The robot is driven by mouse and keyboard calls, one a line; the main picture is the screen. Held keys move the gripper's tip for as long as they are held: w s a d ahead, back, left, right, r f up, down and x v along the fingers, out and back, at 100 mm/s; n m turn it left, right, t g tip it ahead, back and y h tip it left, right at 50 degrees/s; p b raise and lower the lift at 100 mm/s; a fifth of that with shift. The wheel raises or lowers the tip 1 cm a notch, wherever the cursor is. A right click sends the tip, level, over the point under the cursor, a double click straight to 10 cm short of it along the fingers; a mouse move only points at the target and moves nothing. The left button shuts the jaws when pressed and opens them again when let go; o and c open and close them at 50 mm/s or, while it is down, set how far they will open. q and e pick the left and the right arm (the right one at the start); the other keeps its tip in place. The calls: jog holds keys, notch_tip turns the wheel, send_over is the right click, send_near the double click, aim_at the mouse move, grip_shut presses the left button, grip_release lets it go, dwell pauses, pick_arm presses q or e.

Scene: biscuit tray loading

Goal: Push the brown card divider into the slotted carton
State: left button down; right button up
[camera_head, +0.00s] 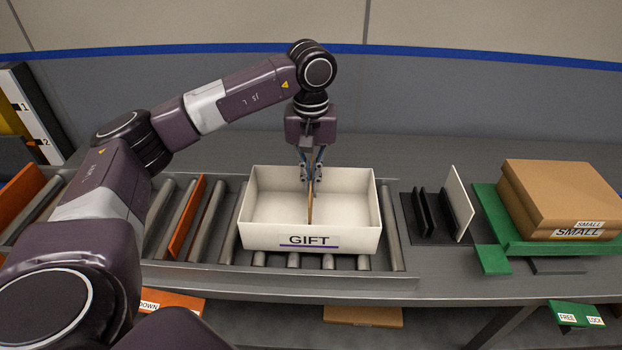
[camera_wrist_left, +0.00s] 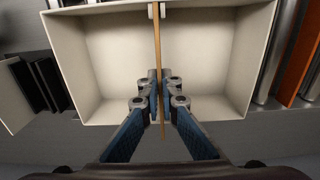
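The white carton (camera_head: 260,238), labelled GIFT, stands open on the roller conveyor; it also shows in the left wrist view (camera_wrist_left: 75,60). The brown card divider (camera_head: 311,207) stands upright and edge-on across the carton's middle, its lower part inside. In the left wrist view the divider (camera_wrist_left: 157,42) runs to a small pale slot piece (camera_wrist_left: 156,11) on one wall. My left gripper (camera_head: 311,172) is above the carton's far side, its fingers shut on the divider from both sides (camera_wrist_left: 159,92). How deep the divider sits is hard to tell. My right gripper is not in view.
A black rack (camera_head: 430,215) with a white panel (camera_head: 458,203) stands right of the carton. Brown boxes marked SMALL (camera_head: 560,190) lie on a green tray (camera_head: 492,258) at far right. Orange dividers (camera_head: 187,217) stand on the rollers at left. My arm spans the left side.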

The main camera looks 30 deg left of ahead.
pick_arm(q)
jog(key=shift+f+b, duration=0.65)
jog(key=shift+f, duration=0.3)
jog(key=c, duration=2.1)
grip_release()
jog(key=shift+r, duration=0.15)
jog(key=shift+c, duration=0.3)
jog(key=shift+r+p, duration=0.95)
jog(key=shift+r, duration=0.3)
jog(key=shift+r+p, duration=3.1)
jog(key=shift+r, duration=1.5)
